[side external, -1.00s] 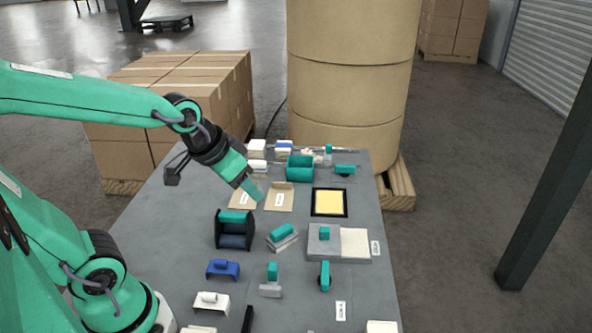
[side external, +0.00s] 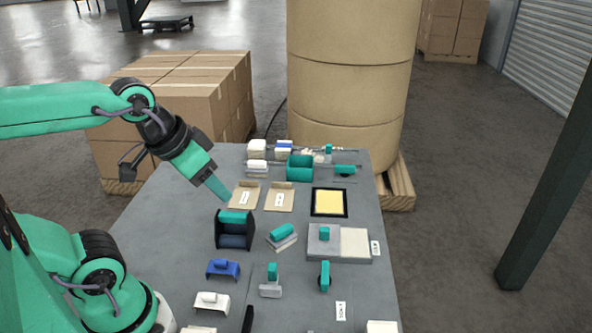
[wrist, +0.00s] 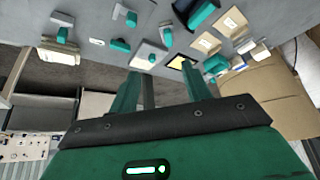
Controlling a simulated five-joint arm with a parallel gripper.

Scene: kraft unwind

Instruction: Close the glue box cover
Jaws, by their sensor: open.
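The likely glue box (side external: 355,253) is a flat grey box on the right half of the table. Its cover (side external: 314,245) is a grey plate with a teal knob (side external: 324,233), lying over the left half. The right half shows a cream surface. The box also shows in the wrist view (wrist: 146,49), beyond my fingers. My gripper (side external: 216,189) is above the table's left side, left of the box and well apart from it. In the wrist view my gripper (wrist: 161,88) has its teal fingers spread with nothing between them.
A black-framed yellow pad (side external: 329,202) lies behind the box. A black holder with a teal top (side external: 234,231) and a teal-topped block (side external: 283,236) stand between my gripper and the box. Brown envelopes (side external: 279,197) lie behind. A large paper roll (side external: 350,90) stands beyond the table.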

